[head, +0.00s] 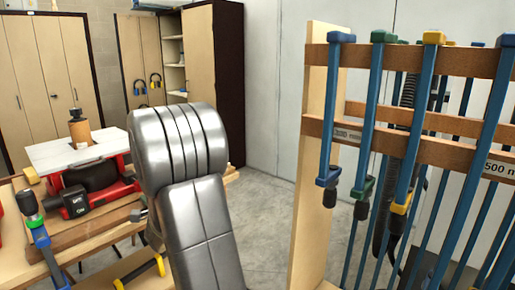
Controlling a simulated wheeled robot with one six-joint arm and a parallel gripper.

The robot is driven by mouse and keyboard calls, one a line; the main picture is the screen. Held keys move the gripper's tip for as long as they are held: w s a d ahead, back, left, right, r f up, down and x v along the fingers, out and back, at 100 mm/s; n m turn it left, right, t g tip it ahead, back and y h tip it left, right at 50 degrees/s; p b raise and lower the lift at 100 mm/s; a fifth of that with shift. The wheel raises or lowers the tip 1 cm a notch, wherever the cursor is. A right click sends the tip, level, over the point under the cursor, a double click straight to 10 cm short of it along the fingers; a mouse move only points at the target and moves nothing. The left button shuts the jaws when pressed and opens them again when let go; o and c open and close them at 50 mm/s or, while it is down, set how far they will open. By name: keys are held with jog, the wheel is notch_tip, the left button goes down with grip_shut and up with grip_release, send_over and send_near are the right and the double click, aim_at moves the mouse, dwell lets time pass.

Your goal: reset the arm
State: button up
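Grey rounded links of my arm stand upright in the middle of the head view, bent at a joint near the top. My gripper is not visible; the end of the arm is hidden or out of the picture. Whether it is open or shut does not show.
A wooden rack (318,150) with several blue bar clamps (366,120) stands close on the right. A workbench (110,233) on the left bears a red machine with a white table (78,150). Cupboards (45,75) stand behind. Grey floor (272,215) is clear between arm and rack.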

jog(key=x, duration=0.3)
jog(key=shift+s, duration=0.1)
